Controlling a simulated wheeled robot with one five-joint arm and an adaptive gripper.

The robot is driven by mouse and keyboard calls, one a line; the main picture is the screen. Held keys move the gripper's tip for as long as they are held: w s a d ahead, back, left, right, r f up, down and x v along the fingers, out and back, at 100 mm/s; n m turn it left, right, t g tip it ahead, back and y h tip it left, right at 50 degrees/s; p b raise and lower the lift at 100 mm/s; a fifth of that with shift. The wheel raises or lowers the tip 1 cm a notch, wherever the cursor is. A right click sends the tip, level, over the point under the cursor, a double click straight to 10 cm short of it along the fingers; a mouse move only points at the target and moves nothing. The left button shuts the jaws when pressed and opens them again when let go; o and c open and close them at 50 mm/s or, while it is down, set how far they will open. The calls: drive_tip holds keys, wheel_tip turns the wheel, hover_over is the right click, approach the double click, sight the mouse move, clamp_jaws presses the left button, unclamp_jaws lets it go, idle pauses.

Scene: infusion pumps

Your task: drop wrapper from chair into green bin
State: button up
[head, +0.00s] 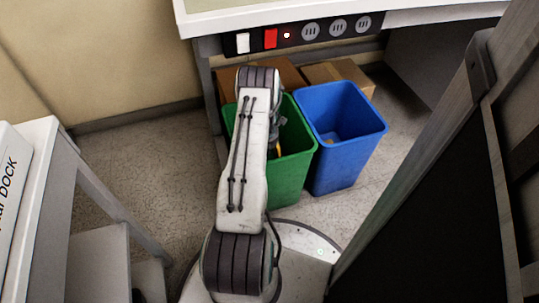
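The green bin (293,167) stands on the floor under the white desk, left of the blue bin. My arm reaches out over the green bin and covers its left part. A grey part of my gripper (276,124) shows at the arm's right side, over the bin's opening. Its fingertips are mostly hidden, so I cannot tell whether it is open or shut. A small orange-yellow bit (278,150) shows below it within the bin's opening; I cannot tell what it is. I see no clear wrapper and no seat of a chair.
The blue bin (345,150) stands right beside the green one, with something small and yellowish inside. Cardboard boxes (343,75) stand behind both bins. The desk edge (330,24) overhangs them. A dark panel with a grey frame (425,180) fills the right. Floor is free at left (135,165).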

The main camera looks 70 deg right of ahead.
drive_tip(key=shift+a+r, duration=0.1)
drive_tip(key=shift+r, duration=0.4)
idle(0.4)
